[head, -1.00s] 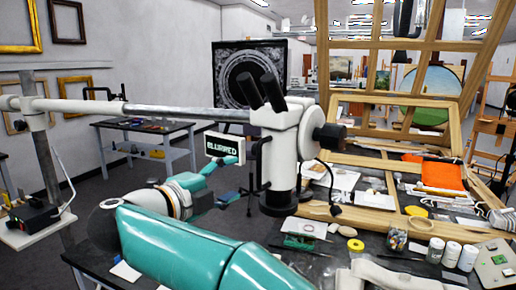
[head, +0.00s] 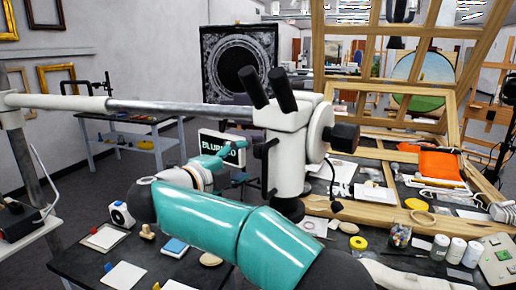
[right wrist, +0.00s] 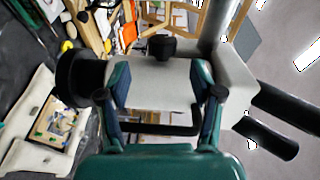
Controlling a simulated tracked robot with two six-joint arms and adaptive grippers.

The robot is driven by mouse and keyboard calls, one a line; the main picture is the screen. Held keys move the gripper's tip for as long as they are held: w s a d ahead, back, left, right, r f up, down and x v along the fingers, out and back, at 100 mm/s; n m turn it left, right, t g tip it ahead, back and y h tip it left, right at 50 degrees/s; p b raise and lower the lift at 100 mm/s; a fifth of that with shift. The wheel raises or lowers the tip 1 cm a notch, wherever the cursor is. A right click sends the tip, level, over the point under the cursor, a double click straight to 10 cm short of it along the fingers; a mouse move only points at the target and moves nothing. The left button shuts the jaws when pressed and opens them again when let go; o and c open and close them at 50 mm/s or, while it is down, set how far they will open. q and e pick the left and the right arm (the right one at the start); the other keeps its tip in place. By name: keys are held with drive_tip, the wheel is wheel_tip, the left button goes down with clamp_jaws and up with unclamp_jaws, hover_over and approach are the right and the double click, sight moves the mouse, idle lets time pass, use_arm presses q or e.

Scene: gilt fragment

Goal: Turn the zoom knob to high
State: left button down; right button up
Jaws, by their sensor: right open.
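The microscope (head: 288,150) has a white body with two black eyepieces and hangs on a long boom. A black knob (head: 345,137) sits on its right side; a smaller dark part (head: 262,148) shows on its left side. A small screen (head: 222,148) behind it is partly covered by my arm; its readable letters begin "BLUR". My right gripper (head: 238,168) is left of the microscope. In the right wrist view the fingers (right wrist: 160,88) are spread, with the white microscope body and a black knob (right wrist: 162,47) beyond them. I cannot tell whether they touch. My left gripper is not in view.
The boom (head: 160,106) spans the left side. A wooden easel frame (head: 445,108) stands behind at right.

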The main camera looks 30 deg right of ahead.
sight(256, 154)
drive_tip(key=p+x, duration=0.2)
drive_tip(key=x, duration=0.6)
drive_tip(key=shift+d+r, duration=0.15)
drive_tip(key=shift+d, duration=0.2)
